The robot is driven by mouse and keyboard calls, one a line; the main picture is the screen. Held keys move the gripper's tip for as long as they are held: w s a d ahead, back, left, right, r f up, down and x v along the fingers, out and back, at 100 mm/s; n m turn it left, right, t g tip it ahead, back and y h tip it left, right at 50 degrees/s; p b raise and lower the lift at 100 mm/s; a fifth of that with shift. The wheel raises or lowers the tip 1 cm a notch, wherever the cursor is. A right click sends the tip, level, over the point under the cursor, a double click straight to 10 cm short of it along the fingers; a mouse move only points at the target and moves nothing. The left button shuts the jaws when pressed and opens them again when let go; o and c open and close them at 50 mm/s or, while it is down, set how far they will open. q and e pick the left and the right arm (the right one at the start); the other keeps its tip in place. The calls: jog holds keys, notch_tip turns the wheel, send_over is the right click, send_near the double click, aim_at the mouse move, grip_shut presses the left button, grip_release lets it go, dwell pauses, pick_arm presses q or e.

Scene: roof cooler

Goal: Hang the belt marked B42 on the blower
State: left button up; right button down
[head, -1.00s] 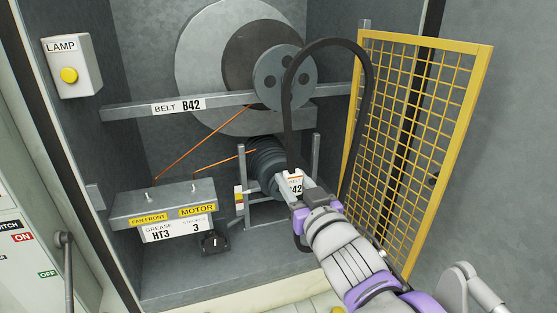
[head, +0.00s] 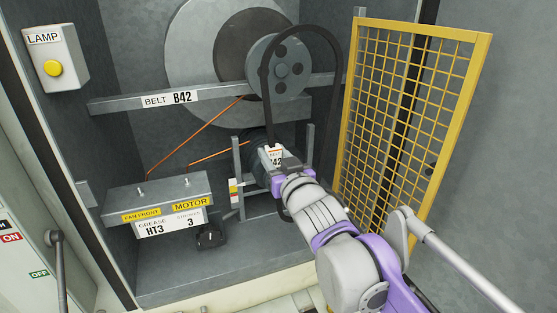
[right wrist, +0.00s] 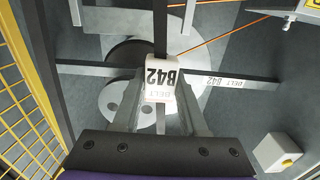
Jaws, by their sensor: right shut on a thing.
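The belt marked B42 (head: 267,105) is a black loop standing upright in front of the grey blower pulley (head: 281,72). Its top arc shows above and around the pulley; whether it sits on the rim or hangs in front, I cannot tell. My right gripper (head: 275,164) is shut on the belt's near strand at the white B42 tag (head: 272,155). In the right wrist view the tag (right wrist: 160,84) lies between my fingers. The lower motor pulley (head: 259,148) is partly hidden behind my gripper. My left gripper is out of view.
A grey bar labelled BELT B42 (head: 120,103) crosses the cabinet. An open yellow mesh guard (head: 484,60) stands close right of the belt. A grey shelf with FAN FRONT and MOTOR labels (head: 165,188) is at lower left. A lamp box (head: 53,66) is at upper left.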

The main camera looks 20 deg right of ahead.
jog(key=w, duration=0.8)
jog(key=shift+w+a+f, duration=0.15)
jog(key=shift+w+f, duration=0.15)
jog(key=shift+f, duration=0.1)
dwell(0.6)
dwell(0.8)
jog(key=shift+w, duration=0.3)
dwell(0.5)
jog(key=shift+w+a, duration=0.1)
jog(key=shift+w, duration=1.8)
jog(key=shift+p, duration=0.35)
